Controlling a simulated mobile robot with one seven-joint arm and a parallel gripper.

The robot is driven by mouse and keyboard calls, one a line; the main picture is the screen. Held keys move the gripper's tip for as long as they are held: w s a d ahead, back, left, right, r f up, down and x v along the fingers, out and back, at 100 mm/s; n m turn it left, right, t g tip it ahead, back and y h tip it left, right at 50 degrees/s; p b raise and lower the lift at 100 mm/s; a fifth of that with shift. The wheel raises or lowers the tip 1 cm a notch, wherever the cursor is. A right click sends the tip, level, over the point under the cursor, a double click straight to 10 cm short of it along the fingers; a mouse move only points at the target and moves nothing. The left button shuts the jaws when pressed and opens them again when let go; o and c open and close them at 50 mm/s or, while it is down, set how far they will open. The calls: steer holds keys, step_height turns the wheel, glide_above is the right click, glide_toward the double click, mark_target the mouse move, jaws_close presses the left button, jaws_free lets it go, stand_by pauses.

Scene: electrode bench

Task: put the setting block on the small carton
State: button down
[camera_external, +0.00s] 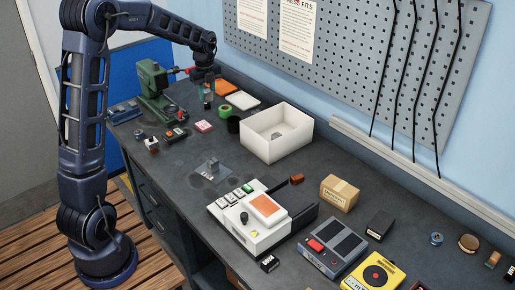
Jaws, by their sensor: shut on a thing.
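My gripper (207,94) points down above the far left part of the bench, just right of the green machine. It is shut on a small block (208,98), with teal and brownish tones at the fingers. The block is small and partly covered by the fingers, so I cannot be sure it is the setting block. The small carton (339,193) is a brown cardboard box with a pale label, closed, standing on the bench right of centre. My gripper is far to the left of it, and the carton's top is bare.
A white open bin (276,132) and a white device with an orange panel (256,216) stand between gripper and carton. A green machine (153,88) is at left. A black box (380,225) and a grey device (333,245) are near the carton. A pegboard (350,60) backs the bench.

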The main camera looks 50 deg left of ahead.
steer(key=w+d+r+m, duration=0.2)
steer(key=w+d, duration=0.7)
steer(key=d, duration=0.4)
step_height(320, 180, up, 5)
steer(key=m, duration=0.6)
glide_above(340, 186)
step_height(340, 186, down, 20)
steer(key=shift+w+r, duration=0.15)
steer(key=shift+r, duration=0.1)
steer(key=shift+f, duration=0.15)
steer(key=c, duration=1)
jaws_free()
steer(key=shift+c, duration=0.2)
